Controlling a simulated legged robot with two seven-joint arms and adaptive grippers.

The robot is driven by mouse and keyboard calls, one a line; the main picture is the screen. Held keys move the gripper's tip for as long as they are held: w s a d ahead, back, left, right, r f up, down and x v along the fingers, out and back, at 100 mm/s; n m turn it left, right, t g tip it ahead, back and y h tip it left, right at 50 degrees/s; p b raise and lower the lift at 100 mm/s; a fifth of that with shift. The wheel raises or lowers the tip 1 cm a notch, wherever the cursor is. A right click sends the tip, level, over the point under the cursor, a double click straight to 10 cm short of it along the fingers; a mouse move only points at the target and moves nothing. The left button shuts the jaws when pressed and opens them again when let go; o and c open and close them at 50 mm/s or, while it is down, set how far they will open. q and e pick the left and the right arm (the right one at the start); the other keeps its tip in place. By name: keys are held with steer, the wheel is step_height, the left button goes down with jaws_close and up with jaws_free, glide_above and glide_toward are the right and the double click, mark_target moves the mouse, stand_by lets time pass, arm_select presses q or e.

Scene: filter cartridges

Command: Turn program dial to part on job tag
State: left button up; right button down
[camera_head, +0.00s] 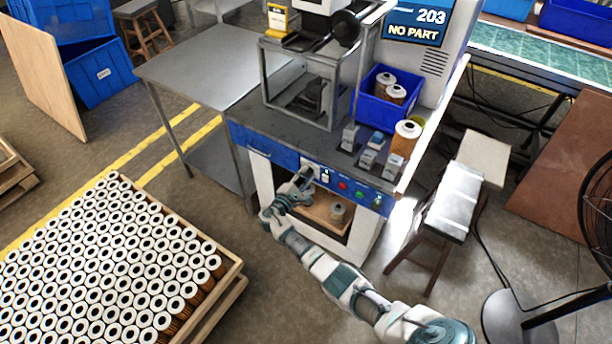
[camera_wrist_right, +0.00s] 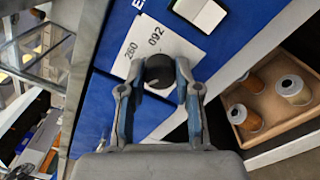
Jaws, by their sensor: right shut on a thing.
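The program dial (camera_wrist_right: 160,70) is a round black knob on the blue front panel, with a white label marked 092 and 260 beside it in the right wrist view. My right gripper (camera_wrist_right: 158,78) is shut on the dial, one finger on each side. In the head view my right gripper (camera_head: 303,180) reaches the panel at the front of the machine and hides the dial. The screen (camera_head: 417,25) reads 203 and NO PART. A yellow-framed tag (camera_head: 278,20) stands on the machine, its writing too small to read. My left gripper is not in view.
A blue bin (camera_head: 388,110) with cartridges and a single cartridge (camera_head: 405,138) stand on the machine top. Red and green buttons (camera_head: 350,190) sit right of my gripper. A wooden tray (camera_wrist_right: 270,95) with cartridges is below. A stool (camera_head: 450,205) and cartridge pallet (camera_head: 215,290) flank my arm.

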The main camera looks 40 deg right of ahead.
steer(key=shift+s+a+f, duration=0.1)
steer(key=shift+s+f, duration=0.05)
steer(key=shift+f, duration=0.3)
steer(key=c, duration=0.9)
jaws_free()
steer(key=shift+o, duration=0.5)
steer(key=shift+r, duration=0.2)
steer(key=shift+a, duration=0.3)
steer(key=v, duration=1.1)
steer(key=shift+a, duration=0.2)
